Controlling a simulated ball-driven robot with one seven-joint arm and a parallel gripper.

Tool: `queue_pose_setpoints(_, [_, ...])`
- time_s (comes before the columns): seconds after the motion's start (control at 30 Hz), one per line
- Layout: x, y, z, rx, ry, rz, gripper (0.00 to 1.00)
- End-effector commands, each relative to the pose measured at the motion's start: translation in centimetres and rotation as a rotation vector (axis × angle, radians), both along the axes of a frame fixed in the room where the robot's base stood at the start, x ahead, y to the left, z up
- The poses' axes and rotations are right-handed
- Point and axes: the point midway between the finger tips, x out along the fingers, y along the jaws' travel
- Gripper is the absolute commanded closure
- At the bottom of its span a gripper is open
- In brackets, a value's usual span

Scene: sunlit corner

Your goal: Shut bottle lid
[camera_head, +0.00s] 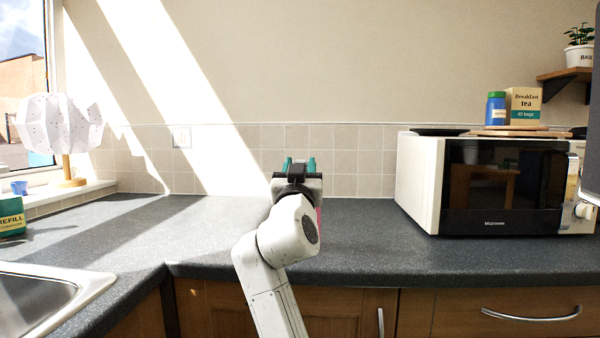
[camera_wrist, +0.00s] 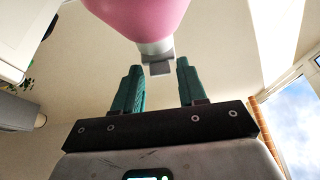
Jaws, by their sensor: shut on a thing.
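The bottle (camera_wrist: 140,14) has a rounded pink body and a pale grey neck, at the top of the wrist view. A small grey lid part (camera_wrist: 159,69) is at the end of its neck. Only a pink sliver of the bottle (camera_head: 319,217) shows past my wrist; the rest is hidden. I cannot tell the lid's exact angle.
A sink (camera_head: 35,300) is at lower left and a lamp (camera_head: 62,125) stands on the sill. The counter beside my gripper is clear.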

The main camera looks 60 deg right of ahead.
Motion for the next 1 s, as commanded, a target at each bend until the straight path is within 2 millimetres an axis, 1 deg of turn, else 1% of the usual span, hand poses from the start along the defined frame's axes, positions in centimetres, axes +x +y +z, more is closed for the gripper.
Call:
queue_pose_setpoints(0.23, [0.1,0.0,-0.2,0.003,0.002,0.002,0.89])
queue_pose_setpoints(0.27, [0.1,0.0,-0.2,0.003,0.002,0.002,0.57])
queue_pose_setpoints(0.33, [0.1,0.0,-0.1,0.003,0.002,0.002,0.50])
queue_pose_setpoints(0.57, [0.0,0.0,-0.1,0.002,0.001,0.001,0.49])
queue_pose_setpoints(0.67, [-0.1,0.4,-0.2,0.002,0.002,0.002,0.49])
queue_pose_setpoints(0.77, [-0.4,1.3,-0.7,0.002,0.003,0.004,0.49])
queue_pose_setpoints(1.0, [-2.0,5.2,-2.5,0.002,0.003,0.005,0.49])
